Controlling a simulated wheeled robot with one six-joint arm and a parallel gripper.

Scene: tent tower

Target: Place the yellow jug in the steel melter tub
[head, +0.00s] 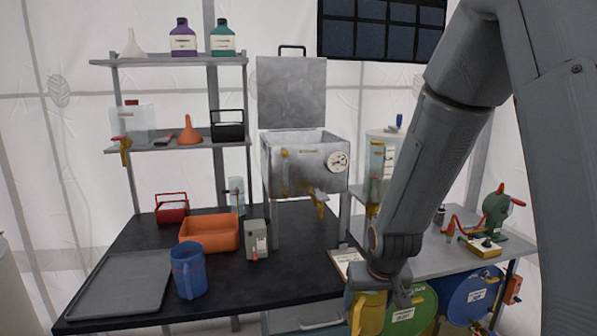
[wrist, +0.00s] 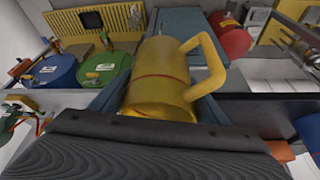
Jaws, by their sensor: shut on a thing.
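The yellow jug (head: 368,314) is at the bottom of the head view, partly cut off by the frame edge. My gripper (head: 385,290) is shut on it. In the wrist view the jug (wrist: 160,72) fills the middle, with its handle to the right and a dark red line around its body. The steel melter tub (head: 305,165) stands at the back centre on legs, with its lid raised upright behind it and a round gauge on its front. The jug is apart from the tub, lower and nearer to me. The tub's inside floor is hidden.
On the black bench are a blue jug (head: 188,271), an orange bin (head: 209,233), a grey tray (head: 122,285) and a grey switch box (head: 256,240). Green (head: 412,312) and blue drums (head: 472,293) sit below the right bench. Shelves (head: 180,142) stand back left.

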